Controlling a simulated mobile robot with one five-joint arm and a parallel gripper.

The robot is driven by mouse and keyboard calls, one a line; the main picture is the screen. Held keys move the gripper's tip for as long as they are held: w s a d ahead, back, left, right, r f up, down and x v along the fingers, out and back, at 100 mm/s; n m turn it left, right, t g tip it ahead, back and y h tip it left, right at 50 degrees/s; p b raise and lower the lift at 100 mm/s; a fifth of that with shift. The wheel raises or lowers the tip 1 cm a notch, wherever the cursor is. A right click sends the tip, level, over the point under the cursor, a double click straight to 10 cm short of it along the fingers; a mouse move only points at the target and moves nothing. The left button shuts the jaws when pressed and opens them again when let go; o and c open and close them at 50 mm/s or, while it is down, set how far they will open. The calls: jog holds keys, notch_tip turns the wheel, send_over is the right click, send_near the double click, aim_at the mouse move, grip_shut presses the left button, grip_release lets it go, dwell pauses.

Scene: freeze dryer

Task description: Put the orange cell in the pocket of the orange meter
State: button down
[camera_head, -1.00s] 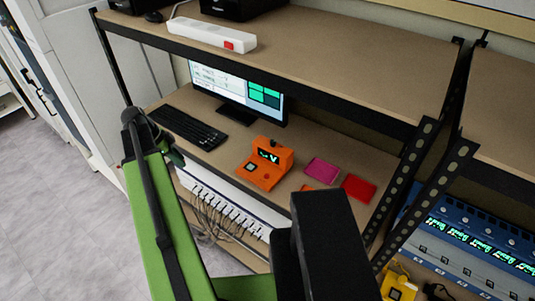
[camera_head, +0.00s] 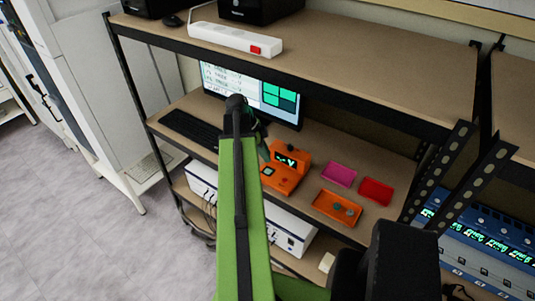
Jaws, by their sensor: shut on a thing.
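The orange meter (camera_head: 287,178) stands on the middle shelf, its lit display facing front. A small dark square with a pale edge, perhaps the pocket (camera_head: 268,171), is on its lower front part. My gripper (camera_head: 262,150) is just left of the meter, at the end of my green arm, close to its upper left side. I cannot tell whether they touch. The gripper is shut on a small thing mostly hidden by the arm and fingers. I cannot make out the orange cell as a separate thing.
An orange tray (camera_head: 322,206) with small grey things lies right of the meter. A pink tray (camera_head: 339,166) and a red tray (camera_head: 376,199) lie behind it. A monitor (camera_head: 285,119) and keyboard (camera_head: 178,126) stand at left. The upper shelf (camera_head: 400,70) overhangs the back.

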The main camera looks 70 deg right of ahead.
aim_at(269, 171)
jog(key=shift+d+f, duration=0.25)
jog(key=shift+f, duration=0.25)
jog(key=shift+a+f+b, duration=0.15)
jog(key=shift+f+b, duration=0.5)
jog(key=shift+b, duration=0.35)
notch_tip(269, 171, down, 4)
jog(key=b, duration=0.4)
jog(key=shift+f+b, duration=0.5)
